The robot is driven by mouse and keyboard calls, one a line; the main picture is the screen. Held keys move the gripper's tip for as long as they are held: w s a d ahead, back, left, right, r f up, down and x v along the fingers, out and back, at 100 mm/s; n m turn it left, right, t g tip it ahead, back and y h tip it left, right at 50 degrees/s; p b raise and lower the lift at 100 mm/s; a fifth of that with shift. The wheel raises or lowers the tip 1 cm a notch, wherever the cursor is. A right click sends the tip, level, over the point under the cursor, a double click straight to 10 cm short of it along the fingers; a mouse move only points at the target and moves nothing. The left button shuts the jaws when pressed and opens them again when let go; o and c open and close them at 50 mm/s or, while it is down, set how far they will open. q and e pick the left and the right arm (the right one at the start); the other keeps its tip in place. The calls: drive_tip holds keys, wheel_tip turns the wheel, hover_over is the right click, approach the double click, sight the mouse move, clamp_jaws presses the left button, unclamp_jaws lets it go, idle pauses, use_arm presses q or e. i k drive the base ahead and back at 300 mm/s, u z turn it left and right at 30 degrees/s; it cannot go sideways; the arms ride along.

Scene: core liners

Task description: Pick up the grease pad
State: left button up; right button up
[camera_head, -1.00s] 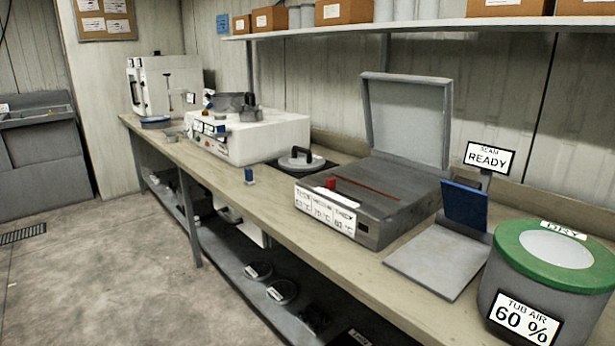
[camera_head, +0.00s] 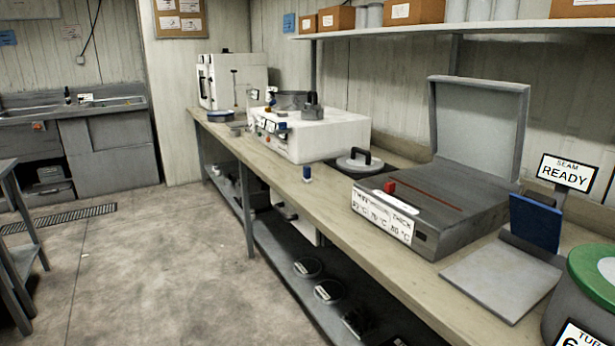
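I cannot tell for certain which thing is the grease pad. A small blue upright piece (camera_head: 307,173) stands on the bench near its front edge, left of the grey machine. A low round dish with a blue side (camera_head: 221,116) sits toward the far end of the bench. A blue panel (camera_head: 535,222) stands upright at the back of a flat grey plate (camera_head: 500,279). Neither of my grippers is in view.
A sink unit (camera_head: 105,150) stands far left. The floor (camera_head: 150,265) before the bench is clear.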

sight(306, 178)
drive_tip(key=u, duration=0.7)
drive_tip(key=k, duration=1)
drive_tip(key=u, duration=1.1)
drive_tip(key=i, duration=2.45)
drive_tip(key=z, duration=1)
drive_tip(key=i, duration=1.75)
drive_tip(key=z, duration=1.35)
